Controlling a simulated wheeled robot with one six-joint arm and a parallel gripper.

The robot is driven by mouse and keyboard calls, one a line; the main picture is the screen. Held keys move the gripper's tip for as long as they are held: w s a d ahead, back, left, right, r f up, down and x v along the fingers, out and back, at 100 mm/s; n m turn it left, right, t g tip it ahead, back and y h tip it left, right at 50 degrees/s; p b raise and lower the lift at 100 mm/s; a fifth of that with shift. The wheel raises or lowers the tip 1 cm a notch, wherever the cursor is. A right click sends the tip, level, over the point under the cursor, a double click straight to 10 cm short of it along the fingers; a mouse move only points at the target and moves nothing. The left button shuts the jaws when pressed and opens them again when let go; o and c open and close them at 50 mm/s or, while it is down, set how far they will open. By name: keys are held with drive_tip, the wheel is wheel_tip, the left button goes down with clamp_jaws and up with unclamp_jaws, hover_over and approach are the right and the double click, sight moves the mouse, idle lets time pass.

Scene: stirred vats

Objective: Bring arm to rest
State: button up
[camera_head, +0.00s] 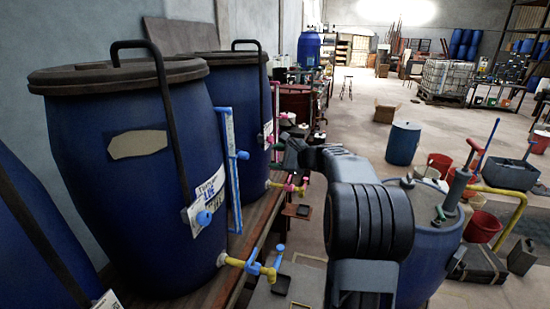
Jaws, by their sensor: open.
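My arm (368,215) rises from the bottom of the view, right of centre, and bends away to the left. My gripper (290,156) is at its far end, beside the second blue vat's tap area. It is small and dark here, and its fingers are hard to make out. It is open, and I see nothing held in it. The near side of the arm hides part of the floor and of the blue vat at right behind it.
Two lidded blue vats, one near (140,200) and one farther (240,110), stand on a wooden bench (240,262) at left, with yellow taps sticking out. Red buckets (484,226) and a blue barrel (403,144) stand beyond.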

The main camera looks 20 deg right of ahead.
drive_tip(key=s+a+f+n+g+h, duration=0.2)
drive_tip(key=s+a+f+n+g, duration=0.2)
drive_tip(key=s+f+n+g, duration=0.45)
drive_tip(key=s+a+f+n+h, duration=0.2)
drive_tip(key=s+a+n, duration=0.3)
drive_tip(key=s, duration=0.5)
drive_tip(key=s+a+f+n+h, duration=0.1)
drive_tip(key=s+a+n+h, duration=0.2)
drive_tip(key=s+a+n, duration=0.3)
drive_tip(key=s+n, duration=0.1)
drive_tip(key=s, duration=0.3)
drive_tip(key=shift+s+a+f+h, duration=0.25)
drive_tip(key=shift+s+f+h, duration=0.05)
drive_tip(key=shift+f, duration=0.1)
